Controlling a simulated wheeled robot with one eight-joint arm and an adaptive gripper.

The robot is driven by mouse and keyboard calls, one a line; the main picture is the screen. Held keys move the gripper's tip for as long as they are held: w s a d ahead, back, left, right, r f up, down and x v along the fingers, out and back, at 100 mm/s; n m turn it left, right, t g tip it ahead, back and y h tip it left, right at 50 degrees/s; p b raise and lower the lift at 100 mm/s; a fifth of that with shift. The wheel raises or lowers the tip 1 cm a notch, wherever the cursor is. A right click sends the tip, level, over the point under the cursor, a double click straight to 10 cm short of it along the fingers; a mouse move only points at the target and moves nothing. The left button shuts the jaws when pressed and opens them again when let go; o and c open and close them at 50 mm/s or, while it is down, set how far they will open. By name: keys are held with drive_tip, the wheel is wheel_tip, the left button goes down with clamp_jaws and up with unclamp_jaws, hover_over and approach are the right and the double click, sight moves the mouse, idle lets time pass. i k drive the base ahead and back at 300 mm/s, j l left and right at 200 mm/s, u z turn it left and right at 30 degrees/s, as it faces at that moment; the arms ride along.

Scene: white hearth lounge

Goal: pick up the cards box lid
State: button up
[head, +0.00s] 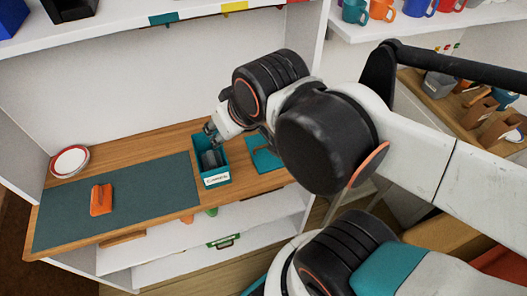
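A teal open-topped box (216,181) with a white label on its front stands on the wooden shelf top. The label is too small to read. A flat teal piece (264,158), possibly the lid, lies to the right of the box, partly hidden behind my arm. My gripper (210,139) is at the back of the teal box, over its opening. Dark grey shapes show inside the box; I cannot tell whether they are contents or part of my fingers. The fingers are too small and covered to show whether they are open.
A dark teal mat (130,205) covers the shelf left of the box, with an orange object (101,200) on it. A red-rimmed white plate (70,161) sits at the left. An upper shelf (150,28) overhangs the back. Mugs (382,9) stand at upper right.

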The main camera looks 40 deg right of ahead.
sight(265, 162)
drive_tip(key=i+j, duration=0.1)
drive_tip(key=j, duration=0.35)
drive_tip(key=i+j+z, duration=0.1)
drive_tip(key=j+z, duration=0.25)
drive_tip(key=i+j+z, duration=0.1)
drive_tip(key=j+z, duration=0.55)
drive_tip(key=i+l+z, duration=0.1)
drive_tip(key=z, duration=0.7)
